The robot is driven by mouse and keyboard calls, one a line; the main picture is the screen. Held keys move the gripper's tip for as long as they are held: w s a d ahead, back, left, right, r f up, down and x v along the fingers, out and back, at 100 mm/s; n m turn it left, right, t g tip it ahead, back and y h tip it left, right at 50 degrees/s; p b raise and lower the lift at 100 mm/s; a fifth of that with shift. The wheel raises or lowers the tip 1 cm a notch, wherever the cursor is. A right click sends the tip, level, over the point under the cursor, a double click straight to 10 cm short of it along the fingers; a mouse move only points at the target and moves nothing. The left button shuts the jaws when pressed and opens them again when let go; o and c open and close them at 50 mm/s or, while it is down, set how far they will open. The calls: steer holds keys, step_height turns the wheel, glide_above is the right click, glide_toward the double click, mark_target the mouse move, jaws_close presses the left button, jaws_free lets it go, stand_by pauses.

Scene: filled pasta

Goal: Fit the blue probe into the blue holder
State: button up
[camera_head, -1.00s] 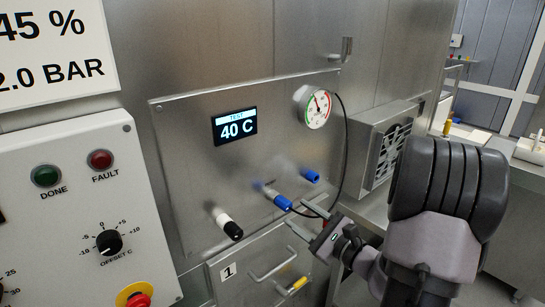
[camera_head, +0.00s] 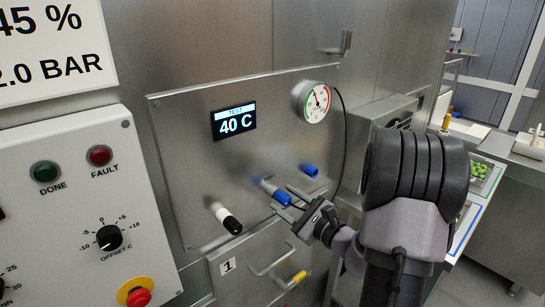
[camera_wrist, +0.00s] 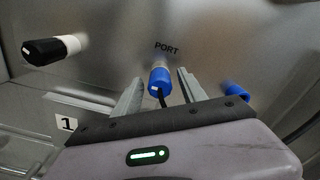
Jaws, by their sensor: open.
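The blue probe (camera_head: 275,193) sits in the port on the steel panel and points outward; a dark cable hangs from its end. In the wrist view the probe (camera_wrist: 160,80) lies below the word PORT, between my fingers. The blue holder (camera_head: 309,170) is a short blue cylinder on the panel, right of the probe; it also shows at the right in the wrist view (camera_wrist: 236,91). My gripper (camera_head: 284,198) is open, with one finger on each side of the probe (camera_wrist: 160,76). I cannot tell whether either finger touches it.
A drawer front with a handle (camera_head: 274,262) is below. A tray with green pieces (camera_head: 480,170) is at the right.

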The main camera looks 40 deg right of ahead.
jaws_close()
steer(key=shift+s+b, duration=0.3)
steer(key=shift+s, duration=0.35)
stand_by(0.6)
steer(key=s, duration=0.1)
steer(key=s+b, duration=0.1)
steer(key=s, duration=0.3)
steer(key=shift+s+d+b, duration=0.25)
steer(key=shift+b, duration=0.05)
stand_by(0.4)
